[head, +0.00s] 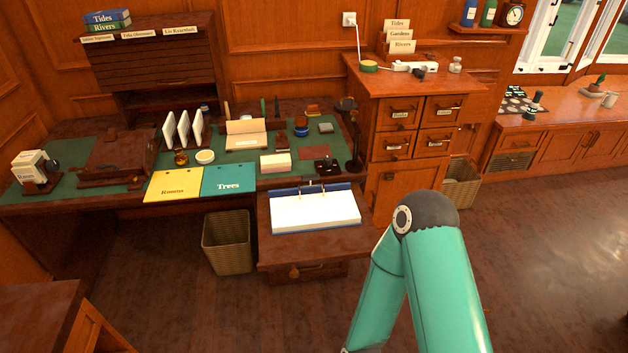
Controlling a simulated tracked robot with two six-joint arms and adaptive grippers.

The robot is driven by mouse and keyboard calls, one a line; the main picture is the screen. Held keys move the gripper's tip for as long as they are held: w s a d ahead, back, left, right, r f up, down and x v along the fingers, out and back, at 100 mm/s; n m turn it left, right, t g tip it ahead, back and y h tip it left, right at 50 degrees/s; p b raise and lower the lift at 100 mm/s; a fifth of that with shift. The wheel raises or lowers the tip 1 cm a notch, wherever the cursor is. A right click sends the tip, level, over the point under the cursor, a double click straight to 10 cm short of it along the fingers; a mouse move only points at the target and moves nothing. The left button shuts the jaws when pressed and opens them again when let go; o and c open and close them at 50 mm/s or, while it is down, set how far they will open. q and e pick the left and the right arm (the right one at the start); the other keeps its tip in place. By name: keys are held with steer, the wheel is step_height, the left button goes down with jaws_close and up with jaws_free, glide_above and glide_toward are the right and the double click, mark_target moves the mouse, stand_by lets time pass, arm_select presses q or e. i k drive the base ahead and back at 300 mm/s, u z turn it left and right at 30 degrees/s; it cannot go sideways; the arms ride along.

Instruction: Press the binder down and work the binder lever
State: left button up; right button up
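The blue binder (357,196) lies open on a pulled-out wooden board or drawer in front of the desk, with a stack of white paper in it. Its metal ring mechanism (312,187) stands up at the paper's far edge. The lever is too small to tell apart from the rings, so I cannot tell its position. My teal arm bends at the lower right, to the right of the binder and apart from it in the picture. Neither of my grippers is in view.
A yellow folder (173,187) and a teal folder (228,175) lie at the desk's front edge, left of the binder. A wicker basket (228,243) stands on the floor below. A dark stand (351,135) rises behind the binder. A drawer cabinet (388,169) stands to the right.

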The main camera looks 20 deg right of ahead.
mark_target(313, 177)
steer(key=k, duration=1.1)
steer(key=z, duration=0.3)
steer(key=i, duration=0.5)
steer(key=z, duration=0.5)
steer(key=i, duration=1.1)
steer(key=u, duration=0.25)
